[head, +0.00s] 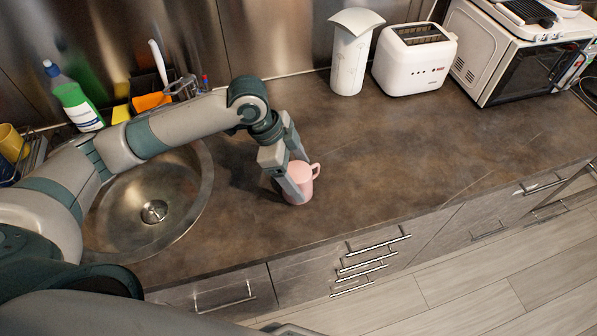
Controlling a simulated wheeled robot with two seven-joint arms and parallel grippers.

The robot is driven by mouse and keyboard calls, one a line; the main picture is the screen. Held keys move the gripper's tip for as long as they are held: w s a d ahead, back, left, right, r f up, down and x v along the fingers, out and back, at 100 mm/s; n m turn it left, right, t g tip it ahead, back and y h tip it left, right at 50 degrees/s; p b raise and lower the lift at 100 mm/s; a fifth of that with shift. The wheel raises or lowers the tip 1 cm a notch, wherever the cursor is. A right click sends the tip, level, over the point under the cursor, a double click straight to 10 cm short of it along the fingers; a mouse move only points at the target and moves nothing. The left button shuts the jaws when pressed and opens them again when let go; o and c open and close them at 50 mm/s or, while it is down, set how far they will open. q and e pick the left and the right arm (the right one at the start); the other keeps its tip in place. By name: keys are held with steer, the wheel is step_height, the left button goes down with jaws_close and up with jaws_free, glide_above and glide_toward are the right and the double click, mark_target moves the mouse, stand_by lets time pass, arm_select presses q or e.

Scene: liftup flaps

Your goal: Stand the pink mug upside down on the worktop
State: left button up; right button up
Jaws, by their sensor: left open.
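The pink mug (303,176) stands on the brown worktop (400,150), right of the sink. Its handle points to the right. Which end of the mug is up is hard to tell, as my gripper covers part of it. My left gripper (291,190) reaches down from the left at the mug, with its fingers open. One finger overlaps the mug's left side in the picture; whether it touches is unclear. My right gripper is not in view.
A round metal sink (185,205) lies left of the mug. A toaster (413,58), a white canister (350,60) and a microwave (515,55) stand at the back. A green bottle (77,103) stands behind the sink. The worktop right of the mug is clear.

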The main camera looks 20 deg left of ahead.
arm_select(q)
steer(key=b+v, duration=0.2)
steer(key=v, duration=1)
stand_by(0.5)
